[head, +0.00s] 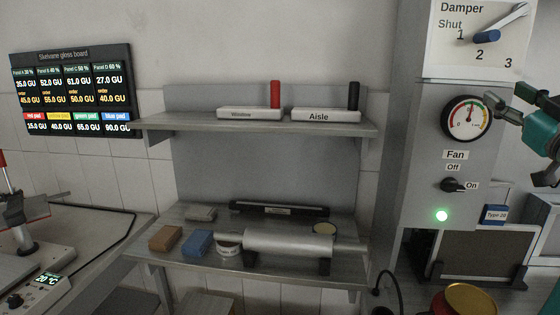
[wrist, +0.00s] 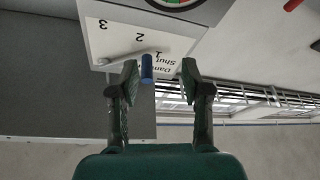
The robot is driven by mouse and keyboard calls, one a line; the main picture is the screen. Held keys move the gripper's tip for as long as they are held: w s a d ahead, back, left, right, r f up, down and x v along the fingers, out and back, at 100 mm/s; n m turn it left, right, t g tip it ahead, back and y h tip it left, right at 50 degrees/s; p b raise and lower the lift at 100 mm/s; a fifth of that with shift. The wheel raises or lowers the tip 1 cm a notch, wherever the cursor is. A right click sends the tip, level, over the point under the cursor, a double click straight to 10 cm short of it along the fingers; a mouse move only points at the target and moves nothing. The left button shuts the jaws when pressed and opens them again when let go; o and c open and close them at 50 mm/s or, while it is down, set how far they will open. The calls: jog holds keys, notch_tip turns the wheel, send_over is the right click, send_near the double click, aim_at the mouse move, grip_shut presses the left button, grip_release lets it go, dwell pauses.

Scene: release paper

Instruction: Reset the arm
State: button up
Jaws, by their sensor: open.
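My gripper (wrist: 158,75) is open in the wrist view, its two fingers spread apart with nothing held between them. The blue tip of the damper lever (wrist: 147,68) shows between the fingertips in that view; I cannot tell whether they touch it. In the head view the damper lever (head: 505,25) lies across its white dial plate at the top right, with its blue end close to the 1. In the head view my gripper (head: 505,105) is at the right edge, below the dial, partly cut off by the frame.
A pressure gauge (head: 467,118) and a fan switch (head: 455,185) set toward On sit on the grey cabinet, with a lit green lamp (head: 441,216). A shelf (head: 160,122) holds the Window and Aisle blocks. A lower shelf (head: 180,212) carries a roller, pads and a tape roll.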

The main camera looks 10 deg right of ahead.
jog(key=a+f+m+g, duration=0.15)
jog(key=a+f, duration=0.25)
jog(key=f, duration=1.3)
jog(key=a+f+m+g, duration=0.1)
jog(key=a+f+m, duration=0.25)
jog(key=f, duration=1.35)
jog(key=s+a+f+h, duration=0.1)
jog(key=s+a+f, duration=0.15)
jog(key=f, duration=0.25)
jog(key=s+a+f, duration=0.2)
jog(key=a+f, duration=0.1)
jog(key=f, duration=0.3)
jog(key=s+a+f+g, duration=0.1)
jog(key=s+a+f, duration=0.25)
jog(key=s, duration=0.25)
jog(key=s+a+f+g+y, duration=0.1)
jog(key=s+a+f, duration=0.2)
jog(key=s+f, duration=0.25)
jog(key=s+a+f+g, duration=0.1)
jog(key=s+a+f, duration=0.2)
jog(key=s, duration=0.3)
jog(key=s+a+f+n+g+y, duration=0.1)
jog(key=s+a, duration=0.3)
jog(key=s, duration=1.5)
jog(key=shift+s+a+n+y, duration=0.15)
jog(key=shift+n+y, duration=0.55)
jog(key=shift+y, duration=0.1)
jog(key=shift+f, duration=0.1)
